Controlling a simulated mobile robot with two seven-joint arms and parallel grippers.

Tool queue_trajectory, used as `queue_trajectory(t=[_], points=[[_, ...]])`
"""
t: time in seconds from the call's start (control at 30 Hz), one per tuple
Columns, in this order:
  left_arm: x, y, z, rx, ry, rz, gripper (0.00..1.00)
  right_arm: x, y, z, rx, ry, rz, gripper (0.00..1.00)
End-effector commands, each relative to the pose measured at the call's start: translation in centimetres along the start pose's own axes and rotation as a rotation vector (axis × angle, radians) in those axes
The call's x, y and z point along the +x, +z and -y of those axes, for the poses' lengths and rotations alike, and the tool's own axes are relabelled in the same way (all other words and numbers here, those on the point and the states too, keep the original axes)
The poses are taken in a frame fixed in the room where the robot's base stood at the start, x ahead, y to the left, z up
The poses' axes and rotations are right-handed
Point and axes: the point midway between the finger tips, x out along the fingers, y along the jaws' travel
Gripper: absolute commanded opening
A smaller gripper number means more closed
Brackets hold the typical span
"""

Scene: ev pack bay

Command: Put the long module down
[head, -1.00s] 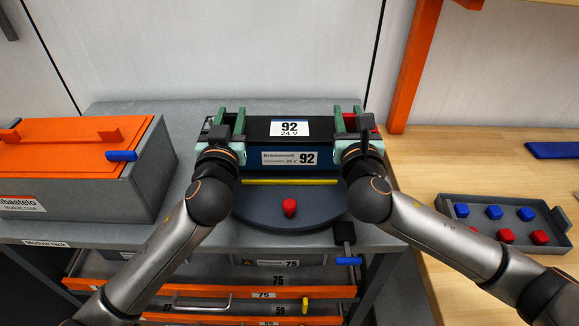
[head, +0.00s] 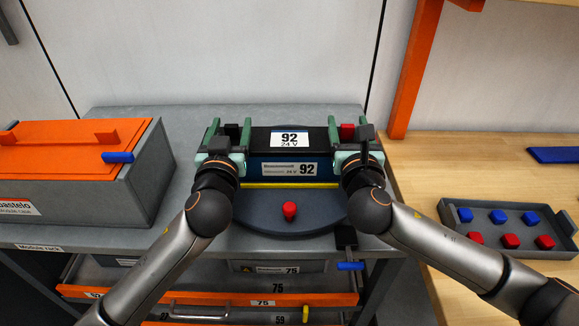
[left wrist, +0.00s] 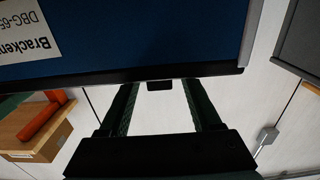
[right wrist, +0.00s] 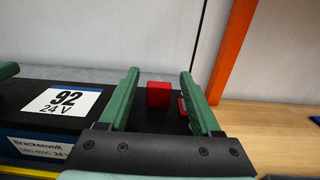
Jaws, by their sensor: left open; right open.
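The long module (head: 263,139), black on top with a blue front and labels reading 92, lies level on the round dark turntable (head: 262,212) on the grey rack top. My left gripper (head: 231,131) is open at the module's left end, its green fingers apart. My right gripper (head: 346,128) is open at the right end. In the right wrist view its fingers stand on either side of a red terminal block (right wrist: 158,94), apart from it.
A grey case (head: 95,196) with an orange lid stands left on the rack. A grey tray (head: 505,242) of blue and red caps sits on the wooden bench at right. A red knob (head: 289,210) stands on the turntable's front. Orange-edged drawers (head: 200,298) are below.

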Motion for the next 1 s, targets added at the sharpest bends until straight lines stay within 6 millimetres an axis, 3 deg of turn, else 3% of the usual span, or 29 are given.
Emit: queue_trajectory(t=[0.17,0.6,0.87,1.0], points=[[-1.7,0.1,-0.1,-0.002,0.001,0.002,0.65,0.0,0.0,-0.1,0.000,0.001,0.000,0.65],[-10.1,0.1,0.0,-0.002,0.001,0.003,0.65,0.0,0.0,-0.1,0.000,0.001,0.000,0.65],[-11.9,0.0,0.0,-0.001,-0.001,0.001,0.65,-0.3,0.0,-0.1,0.000,0.002,0.000,0.65],[-11.9,0.0,0.0,0.000,-0.002,0.001,0.65,-1.8,-0.1,-0.1,0.001,0.004,-0.001,0.65]])
